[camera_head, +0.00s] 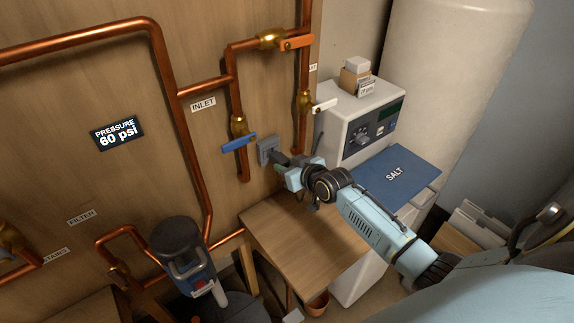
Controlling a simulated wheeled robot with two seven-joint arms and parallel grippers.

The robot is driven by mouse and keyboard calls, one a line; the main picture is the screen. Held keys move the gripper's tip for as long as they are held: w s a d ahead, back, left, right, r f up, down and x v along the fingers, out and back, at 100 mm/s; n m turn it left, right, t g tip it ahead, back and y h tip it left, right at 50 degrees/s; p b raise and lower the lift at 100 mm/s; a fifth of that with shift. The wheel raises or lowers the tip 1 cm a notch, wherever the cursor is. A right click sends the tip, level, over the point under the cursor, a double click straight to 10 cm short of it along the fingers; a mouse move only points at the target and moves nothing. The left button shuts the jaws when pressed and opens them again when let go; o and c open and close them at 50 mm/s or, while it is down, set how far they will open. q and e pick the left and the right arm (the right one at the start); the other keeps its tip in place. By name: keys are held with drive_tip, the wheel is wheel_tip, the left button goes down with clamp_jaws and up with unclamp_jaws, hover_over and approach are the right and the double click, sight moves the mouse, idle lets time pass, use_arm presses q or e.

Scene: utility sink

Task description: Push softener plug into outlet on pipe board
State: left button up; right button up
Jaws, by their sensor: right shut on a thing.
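The outlet (264,151) is a grey box on the wooden pipe board, right of the blue-handled valve. My right gripper (284,168) reaches in from the right, just in front of the outlet. It is shut on the softener plug (281,159), a small dark piece mostly hidden between the fingers. The plug is at or very close to the outlet's face; I cannot tell whether its prongs are inside. My left gripper is not in view.
Copper pipes with a blue valve handle (239,143) run left of the outlet, and a white valve handle (324,106) is above right. A wooden shelf (300,235) lies below my gripper. The white softener with a blue salt lid (400,178) stands at the right.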

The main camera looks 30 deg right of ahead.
drive_tip(key=shift+w+a+b, duration=0.15)
drive_tip(key=shift+w+b, duration=0.65)
drive_tip(key=shift+w, duration=0.6)
drive_tip(key=o, duration=1.1)
drive_tip(key=v, duration=1.3)
drive_tip(key=shift+s+p, duration=0.2)
drive_tip(key=shift+p, duration=0.15)
